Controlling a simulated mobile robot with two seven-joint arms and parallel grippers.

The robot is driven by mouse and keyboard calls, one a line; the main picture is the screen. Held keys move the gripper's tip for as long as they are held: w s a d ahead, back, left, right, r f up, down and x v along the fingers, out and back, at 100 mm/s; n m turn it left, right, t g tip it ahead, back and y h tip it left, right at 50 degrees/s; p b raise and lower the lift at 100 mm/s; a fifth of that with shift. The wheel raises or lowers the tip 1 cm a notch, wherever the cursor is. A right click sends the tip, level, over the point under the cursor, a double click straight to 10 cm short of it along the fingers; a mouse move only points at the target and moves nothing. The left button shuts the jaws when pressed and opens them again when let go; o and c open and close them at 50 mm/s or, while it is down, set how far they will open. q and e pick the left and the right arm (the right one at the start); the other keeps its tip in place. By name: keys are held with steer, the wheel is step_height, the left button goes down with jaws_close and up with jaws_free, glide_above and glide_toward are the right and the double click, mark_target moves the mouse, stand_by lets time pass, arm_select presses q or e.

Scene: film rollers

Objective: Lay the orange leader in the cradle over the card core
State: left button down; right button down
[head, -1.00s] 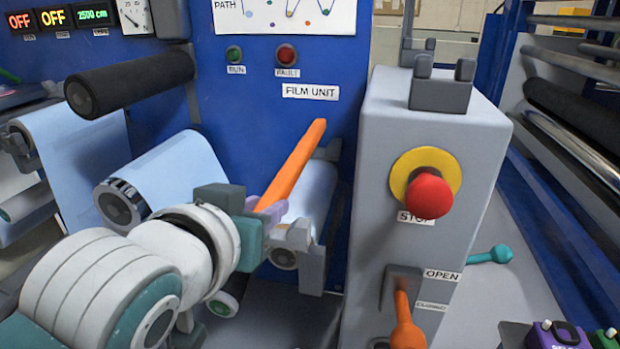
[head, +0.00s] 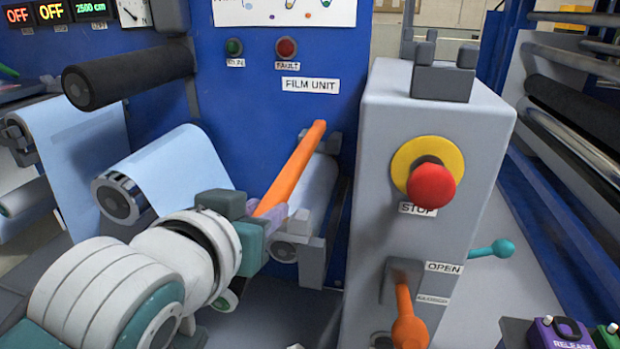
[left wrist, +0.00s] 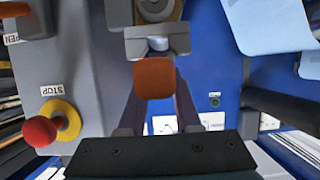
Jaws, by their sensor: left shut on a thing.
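The orange leader (head: 290,175) is a long bar, tilted with its far end up, above a pale roll in the grey cradle (head: 312,262) of the film unit. My left gripper (head: 268,208) is shut on the leader near its lower end. In the left wrist view, the leader's orange end (left wrist: 153,78) shows between the fingers of the left gripper (left wrist: 155,108). A grey bracket and a brownish ring-shaped end (left wrist: 155,8), perhaps the card core, lie beyond it. The gripper and leader hide part of the cradle in the head view. My right gripper is not in view.
A grey post (head: 430,230) with a red stop button (head: 431,185) and orange lever (head: 408,322) stands right of the cradle. A film roll (head: 165,175) and black roller (head: 130,77) are to the left. The blue panel (head: 260,110) is behind.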

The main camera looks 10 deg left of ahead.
arm_select(q)
steer(key=shift+f+b, duration=0.65)
steer(key=shift+f, duration=0.2)
steer(key=shift+f+b, duration=0.5)
steer(key=shift+f, duration=0.2)
jaws_free()
stand_by(0.6)
steer(key=shift+s, duration=0.1)
stand_by(0.6)
